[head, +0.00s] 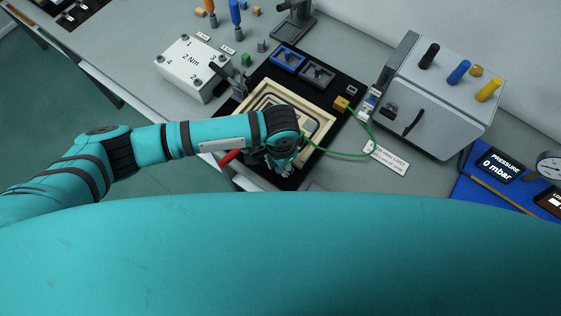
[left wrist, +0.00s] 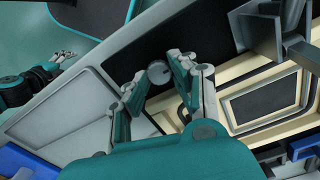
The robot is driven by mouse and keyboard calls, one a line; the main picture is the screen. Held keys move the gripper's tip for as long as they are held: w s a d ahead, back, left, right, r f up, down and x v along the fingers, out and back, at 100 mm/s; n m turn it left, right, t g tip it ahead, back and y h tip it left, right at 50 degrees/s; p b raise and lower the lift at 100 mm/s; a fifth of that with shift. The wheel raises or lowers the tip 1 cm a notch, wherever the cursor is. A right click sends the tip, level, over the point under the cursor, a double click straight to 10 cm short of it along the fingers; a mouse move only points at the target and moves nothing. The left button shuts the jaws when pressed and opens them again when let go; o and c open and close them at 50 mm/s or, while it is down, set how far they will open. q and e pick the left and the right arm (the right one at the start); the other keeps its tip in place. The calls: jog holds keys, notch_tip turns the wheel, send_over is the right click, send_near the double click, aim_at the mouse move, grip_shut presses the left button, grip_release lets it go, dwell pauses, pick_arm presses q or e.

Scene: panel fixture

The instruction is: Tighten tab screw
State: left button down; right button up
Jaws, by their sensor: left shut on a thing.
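My left gripper (head: 282,166) is over the front edge of the cream frame (head: 252,103) on the black mat, with its fingers mostly hidden by the wrist in the head view. In the left wrist view its fingertips (left wrist: 160,74) close around a small grey round piece (left wrist: 158,69), which I cannot name for sure. The frame also shows there (left wrist: 250,124). A red handle (head: 230,157) shows beside the gripper, partly under my arm. I cannot make out the tab screw. My right gripper (left wrist: 63,57) appears small at the left wrist view's left; its jaws are unclear.
A green wire (head: 345,154) runs from near the gripper to a yellow block (head: 341,103). A grey box with coloured knobs (head: 435,105) and blue pressure panel (head: 490,185) are at right.

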pick_arm(q)
jog(key=c, duration=1.1)
grip_release()
jog(key=shift+r, duration=0.1)
jog(key=shift+r, duration=0.35)
notch_tip(320, 180, up, 11)
jog(key=shift+r, duration=0.1)
jog(key=shift+d, duration=0.1)
